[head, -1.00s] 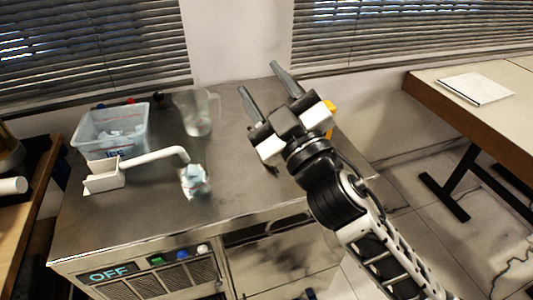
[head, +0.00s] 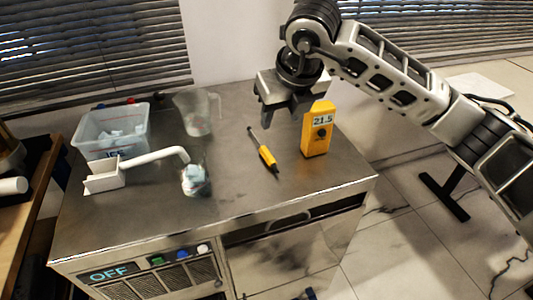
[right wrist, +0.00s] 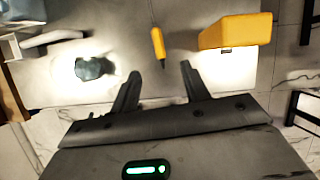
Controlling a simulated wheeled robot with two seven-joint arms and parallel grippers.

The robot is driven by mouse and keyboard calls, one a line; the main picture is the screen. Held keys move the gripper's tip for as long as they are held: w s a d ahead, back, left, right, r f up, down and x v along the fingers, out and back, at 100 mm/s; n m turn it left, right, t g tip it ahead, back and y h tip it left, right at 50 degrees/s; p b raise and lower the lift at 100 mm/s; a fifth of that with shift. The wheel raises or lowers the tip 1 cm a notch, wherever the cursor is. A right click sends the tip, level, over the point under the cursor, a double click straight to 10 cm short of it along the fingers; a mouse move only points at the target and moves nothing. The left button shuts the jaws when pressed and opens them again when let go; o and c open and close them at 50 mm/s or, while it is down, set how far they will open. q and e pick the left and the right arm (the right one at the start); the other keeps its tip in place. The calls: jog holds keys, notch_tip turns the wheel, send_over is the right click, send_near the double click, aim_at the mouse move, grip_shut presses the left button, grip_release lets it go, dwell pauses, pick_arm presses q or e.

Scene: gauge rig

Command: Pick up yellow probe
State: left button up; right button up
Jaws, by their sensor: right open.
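The yellow probe (head: 267,157) lies on the metal bench top, a yellow handle with a thin dark tip (head: 252,136). It also shows in the right wrist view (right wrist: 158,44), ahead of the fingers and roughly between them. My right gripper (head: 289,117) is above the bench, pointing down, just behind and to the right of the probe in the head view. Its jaws are open and empty; in the right wrist view the two fingers (right wrist: 160,82) stand wide apart. My left gripper is not in view.
A yellow gauge (head: 317,130) reading 21.5 stands upright right of the probe, close to my right gripper.

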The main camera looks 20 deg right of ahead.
aim_at(267, 152)
jog(key=x, duration=0.4)
jog(key=p+x, duration=0.1)
jog(key=x, duration=0.9)
jog(key=shift+s+a+f+p, duration=0.1)
jog(key=shift+a+f+p, duration=0.15)
jog(key=shift+a+p, duration=0.15)
jog(key=shift+d, duration=0.1)
grip_shut()
